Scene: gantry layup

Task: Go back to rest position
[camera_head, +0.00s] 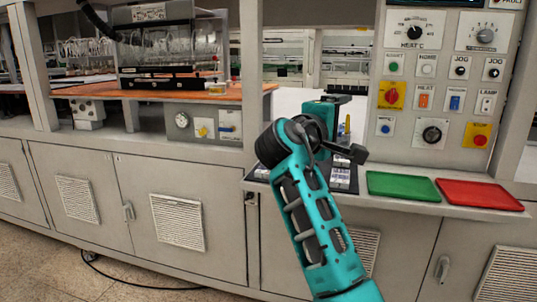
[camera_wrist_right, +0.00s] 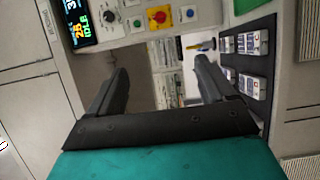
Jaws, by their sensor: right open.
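My right arm (camera_head: 315,225) is teal and reaches up from the bottom of the head view, in front of the counter. My right gripper (camera_head: 352,154) is dark and partly hidden behind the wrist, above the counter's black mat. In the right wrist view its two black fingers (camera_wrist_right: 162,75) are spread apart with nothing between them. My left arm and left gripper are in neither view.
A black mat (camera_wrist_right: 262,60) bears several small white-and-grey packs. A green tray (camera_head: 402,187) and a red tray (camera_head: 479,195) lie empty on the counter to the right, below a control panel (camera_head: 440,90).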

